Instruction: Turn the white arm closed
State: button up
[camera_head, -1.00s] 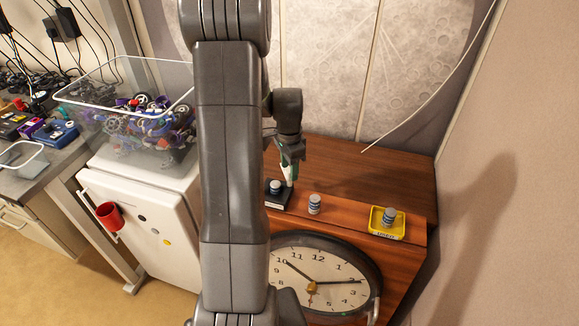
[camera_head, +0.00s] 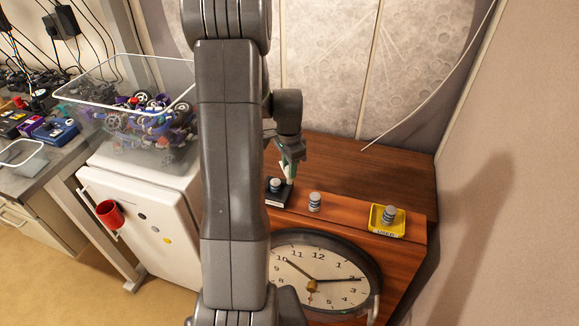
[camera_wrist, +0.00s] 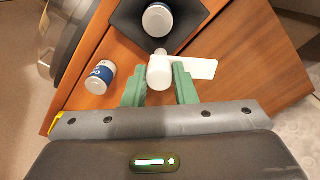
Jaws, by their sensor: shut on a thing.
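The white arm (camera_wrist: 195,69) is a flat white lever with a rounded knob, beside a dark holder (camera_wrist: 122,17) with a can (camera_wrist: 158,20) in it. My gripper (camera_wrist: 160,84) has its green fingers on both sides of the knob and is shut on it. The lever's flat end points right in the wrist view. In the head view my gripper (camera_head: 289,165) reaches down at the holder (camera_head: 279,200), and a bit of the white arm (camera_head: 288,180) shows below its fingers. The exact joint between arm and holder is hard to see.
A second can (camera_head: 315,201) stands free on the wooden cabinet (camera_head: 365,180). A third can (camera_head: 390,215) stands in a yellow tray (camera_head: 374,226) to the right. A clock (camera_head: 318,275) is on the cabinet front. The cabinet top behind the cans is clear.

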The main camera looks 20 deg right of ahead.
jog(key=n+b, duration=0.2)
jog(key=n, duration=0.2)
jog(key=shift+n, duration=0.3)
jog(key=n+b, duration=0.1)
jog(key=n, duration=0.4)
jog(key=shift+n, duration=0.3)
jog(key=n+b, duration=0.1)
jog(key=n, duration=0.3)
jog(key=shift+n+b, duration=0.5)
jog(key=shift+n, duration=2.2)
jog(key=o, duration=1)
notch_tip(320, 180, up, 14)
jog(key=shift+a+b, duration=0.15)
jog(key=shift+b, duration=0.15)
